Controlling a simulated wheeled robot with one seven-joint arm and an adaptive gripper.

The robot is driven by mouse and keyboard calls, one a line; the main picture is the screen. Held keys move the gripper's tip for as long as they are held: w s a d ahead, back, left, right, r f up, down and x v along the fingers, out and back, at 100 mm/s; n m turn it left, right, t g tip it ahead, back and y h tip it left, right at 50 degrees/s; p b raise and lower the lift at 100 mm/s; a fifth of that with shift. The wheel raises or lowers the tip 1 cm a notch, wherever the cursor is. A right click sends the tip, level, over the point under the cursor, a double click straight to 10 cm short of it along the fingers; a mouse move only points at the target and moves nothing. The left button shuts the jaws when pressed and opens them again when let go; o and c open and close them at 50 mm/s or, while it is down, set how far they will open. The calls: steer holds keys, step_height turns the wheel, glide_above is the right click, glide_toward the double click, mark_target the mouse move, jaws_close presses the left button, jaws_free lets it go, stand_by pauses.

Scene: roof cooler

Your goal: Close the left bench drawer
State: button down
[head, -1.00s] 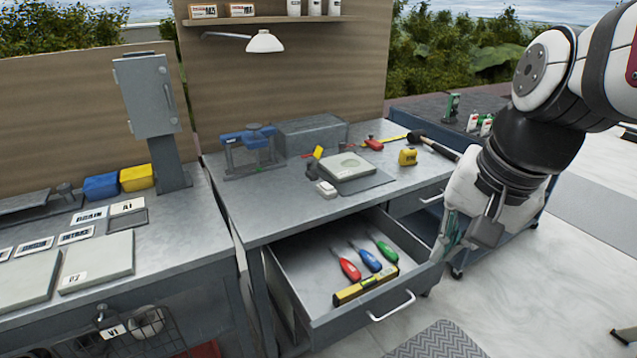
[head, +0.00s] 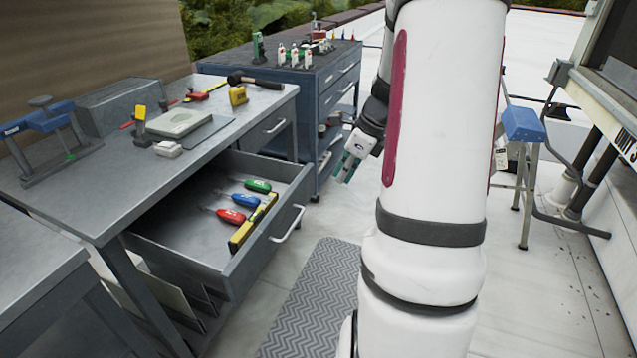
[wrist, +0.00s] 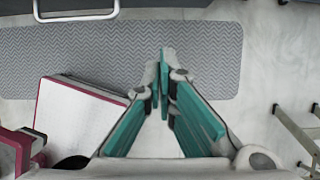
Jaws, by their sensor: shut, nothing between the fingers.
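The left bench drawer (head: 262,254) is pulled out from the grey workbench (head: 87,205). Inside it lie a red, a blue and a green screwdriver (head: 257,186) and a yellow level (head: 252,224). The drawer's silver handle (head: 288,224) is on its front, and a handle (wrist: 76,16) also shows at the top left of the wrist view. My gripper (head: 344,175), with teal fingers, is beyond and to the right of the drawer front, apart from it. In the wrist view my gripper (wrist: 164,60) is shut and empty, above the floor.
A second bench drawer (head: 266,130) is shut. A blue tool cart (head: 312,95) stands behind the bench end. A grey zigzag mat (head: 310,300) lies on the floor before the drawer. A blue-topped stand (head: 522,125) is at the right. My arm hides part of the floor.

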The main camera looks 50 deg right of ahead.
steer(key=w+a+f+b, duration=0.2)
steer(key=w+f, duration=0.5)
steer(key=f, duration=0.1)
steer(key=shift+a+f+b, duration=0.15)
steer(key=shift+a+b, duration=0.15)
steer(key=shift+b, duration=0.05)
